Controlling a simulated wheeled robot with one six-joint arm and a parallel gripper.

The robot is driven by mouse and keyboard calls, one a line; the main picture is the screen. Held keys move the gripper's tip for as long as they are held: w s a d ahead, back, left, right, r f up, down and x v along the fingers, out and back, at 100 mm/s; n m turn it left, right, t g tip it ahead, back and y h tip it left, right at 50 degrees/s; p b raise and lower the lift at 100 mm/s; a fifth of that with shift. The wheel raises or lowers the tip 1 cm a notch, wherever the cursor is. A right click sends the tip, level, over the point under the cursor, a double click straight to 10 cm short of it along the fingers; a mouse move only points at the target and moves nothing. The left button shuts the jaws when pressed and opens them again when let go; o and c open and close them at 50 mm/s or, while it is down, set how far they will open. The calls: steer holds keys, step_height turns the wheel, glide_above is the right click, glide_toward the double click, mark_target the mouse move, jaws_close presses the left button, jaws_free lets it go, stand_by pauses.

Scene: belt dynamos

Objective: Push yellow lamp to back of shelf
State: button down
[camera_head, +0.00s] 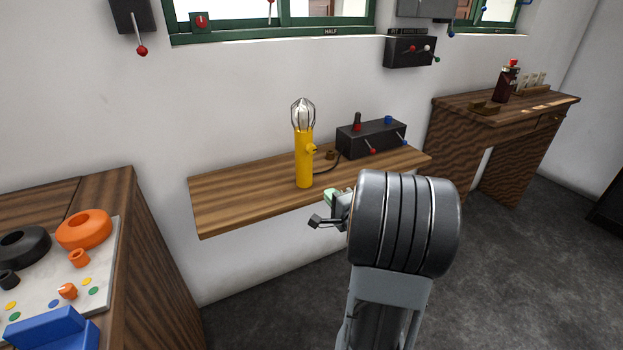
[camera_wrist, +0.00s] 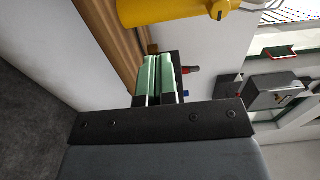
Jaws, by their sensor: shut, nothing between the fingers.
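The yellow lamp (camera_head: 304,160) stands upright on the wooden wall shelf (camera_head: 240,193), with a wire cage around its bulb at the top. Its base is near the front edge, and bare wood shows behind it. A dark cord runs from it to the right. My gripper (camera_head: 322,221) is shut and empty, in front of the shelf and to the lower right of the lamp. In the wrist view the green-padded fingers (camera_wrist: 154,75) are together, and part of the yellow lamp (camera_wrist: 170,10) shows beyond them at the top. I see no contact between them.
A black control box (camera_head: 370,138) with levers sits on the shelf right of the lamp. A wooden desk (camera_head: 500,115) with a dark red bottle (camera_head: 507,82) stands at the right. A workbench (camera_head: 122,200) with orange and black rings is at the left.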

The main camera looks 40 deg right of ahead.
mark_target(307, 170)
steer(key=w, duration=0.3)
steer(key=w+d+b, duration=0.1)
steer(key=w, duration=0.6)
steer(key=shift+w+d+b, duration=0.15)
steer(key=shift+b, duration=0.15)
steer(key=shift+w+d, duration=0.15)
steer(key=shift+w, duration=0.8)
